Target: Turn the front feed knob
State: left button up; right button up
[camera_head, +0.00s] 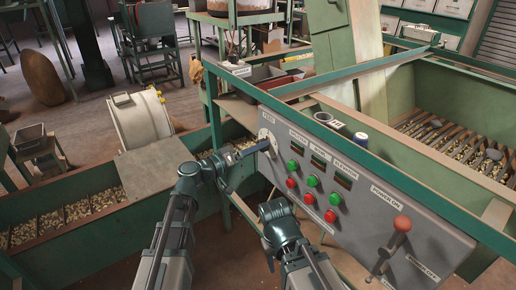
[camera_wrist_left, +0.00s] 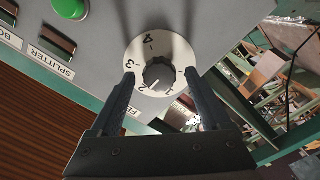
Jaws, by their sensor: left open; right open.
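The feed knob is a dark round knob (camera_wrist_left: 158,73) on a white dial plate (camera_wrist_left: 173,43) numbered from 1 to 4. Its pale pointer mark points roughly toward the 2. In the head view the dial plate (camera_head: 266,134) is at the left end of the grey panel, below the FEED label, and the knob is largely hidden by my gripper. My left gripper (camera_head: 263,146) is open in front of the dial, with one finger on each side of the knob; I see gaps beside the knob. My right gripper (camera_head: 271,262) is low in front of the panel, apart from it.
The grey panel (camera_head: 375,215) carries green buttons (camera_head: 312,181), red buttons (camera_head: 308,199) and a red-knobbed power lever (camera_head: 402,224) at right. Green hoppers of nuts stand at left (camera_head: 85,208) and right (camera_head: 455,148). A green rail (camera_head: 300,119) runs along the panel's top.

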pick_arm(q)
jog(key=shift+w+d, duration=0.25)
jog(key=shift+d, duration=0.15)
grip_shut()
